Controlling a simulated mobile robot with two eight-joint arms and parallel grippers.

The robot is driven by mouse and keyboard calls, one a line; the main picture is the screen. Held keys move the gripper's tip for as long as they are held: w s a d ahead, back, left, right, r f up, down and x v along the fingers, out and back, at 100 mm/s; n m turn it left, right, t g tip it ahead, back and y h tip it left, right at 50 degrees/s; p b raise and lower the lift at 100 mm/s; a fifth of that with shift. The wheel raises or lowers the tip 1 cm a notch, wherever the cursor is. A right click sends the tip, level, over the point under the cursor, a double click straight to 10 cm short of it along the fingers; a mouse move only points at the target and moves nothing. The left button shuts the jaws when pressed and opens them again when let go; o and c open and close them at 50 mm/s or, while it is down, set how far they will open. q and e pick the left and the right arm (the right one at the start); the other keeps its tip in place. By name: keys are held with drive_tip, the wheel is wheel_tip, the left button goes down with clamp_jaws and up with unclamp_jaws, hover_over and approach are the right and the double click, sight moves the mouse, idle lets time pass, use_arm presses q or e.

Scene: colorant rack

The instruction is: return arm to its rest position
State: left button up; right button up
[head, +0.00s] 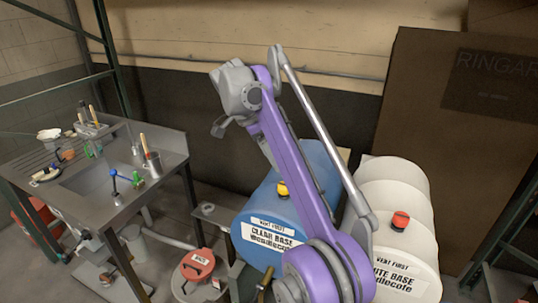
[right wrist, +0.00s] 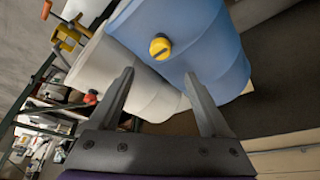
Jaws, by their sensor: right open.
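My right arm, purple and grey, rises from the lower right in the head view and bends over at the top. My right gripper (head: 267,153) hangs below the bent wrist, partly hidden by the purple link. In the right wrist view my right gripper (right wrist: 159,74) has its two grey fingers spread wide, with nothing held between them. The fingers point toward the blue drum (right wrist: 193,35) and the white drum (right wrist: 105,62), which lie beyond them. My left gripper is not in view.
The blue drum (head: 262,215), labelled clear base, and the white drum (head: 395,190) lie side by side behind my arm. A metal sink bench (head: 165,165) with tools stands left. A red-lidded can (head: 197,264) is on the floor. A brown panel (head: 440,150) stands right.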

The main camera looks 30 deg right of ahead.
idle(0.3)
drive_tip(key=s+a+f+n+t+y, duration=0.1)
drive_tip(key=s+a+f+n+t, duration=0.1)
drive_tip(key=s+f+n, duration=0.4)
drive_tip(key=s+a+f+n+t+y, duration=0.2)
drive_tip(key=s+a+f+n, duration=0.3)
drive_tip(key=s+f, duration=0.5)
drive_tip(key=s+a+f+n+t+y, duration=0.1)
drive_tip(key=s+a+f+n+t, duration=0.1)
drive_tip(key=s+f+n, duration=0.6)
wheel_tip(320, 180, down, 2)
drive_tip(key=shift+s+a+f+t+y, duration=0.15)
drive_tip(key=shift+s+a+t+y, duration=0.25)
drive_tip(key=shift+a, duration=0.35)
drive_tip(key=shift+s, duration=0.1)
